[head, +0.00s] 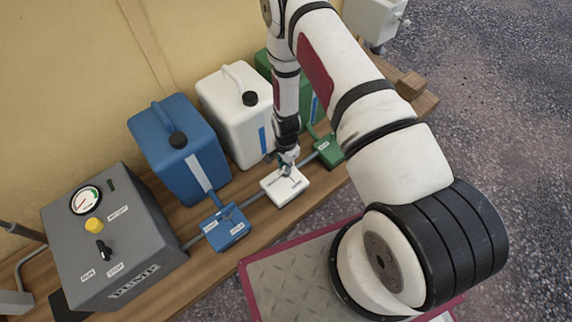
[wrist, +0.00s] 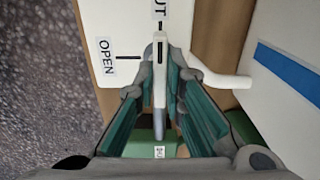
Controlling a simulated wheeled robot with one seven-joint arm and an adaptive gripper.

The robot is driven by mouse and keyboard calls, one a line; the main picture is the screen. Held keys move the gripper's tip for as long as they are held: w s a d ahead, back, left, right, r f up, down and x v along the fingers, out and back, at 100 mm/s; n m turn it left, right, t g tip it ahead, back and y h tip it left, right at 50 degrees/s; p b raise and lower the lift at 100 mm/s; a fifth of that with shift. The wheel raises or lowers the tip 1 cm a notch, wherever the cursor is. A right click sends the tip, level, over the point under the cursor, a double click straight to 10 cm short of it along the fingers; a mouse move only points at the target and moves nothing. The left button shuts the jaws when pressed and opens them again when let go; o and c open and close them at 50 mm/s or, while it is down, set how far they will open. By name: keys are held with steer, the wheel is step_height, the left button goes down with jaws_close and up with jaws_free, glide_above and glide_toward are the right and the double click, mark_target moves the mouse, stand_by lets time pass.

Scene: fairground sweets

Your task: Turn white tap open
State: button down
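The white tap (head: 291,190) is a small white box on the wooden bench, between the blue and green tap boxes. In the wrist view its white face (wrist: 117,22) carries an OPEN label (wrist: 106,57) at left and a partly cut-off label ending in "UT" (wrist: 159,8) at the top, each with a dark line. The pale lever (wrist: 160,72) lines up with the line by the "UT" label. My gripper (head: 287,160) reaches down over the white tap. In the wrist view its fingertips (wrist: 161,52) are close together on both sides of the lever and appear to pinch it.
The blue tap box (head: 226,228) and green tap box (head: 329,152) flank the white one. Behind stand a blue canister (head: 178,140), a white canister (head: 236,115) and a green canister (head: 318,107). A grey pump box (head: 112,240) is at left. Gravel lies beyond the bench.

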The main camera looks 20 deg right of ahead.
steer(key=shift+n, duration=0.4)
steer(key=n, duration=1.7)
stand_by(0.3)
stand_by(0.4)
steer(key=c, duration=1.7)
jaws_free()
steer(key=shift+r, duration=0.1)
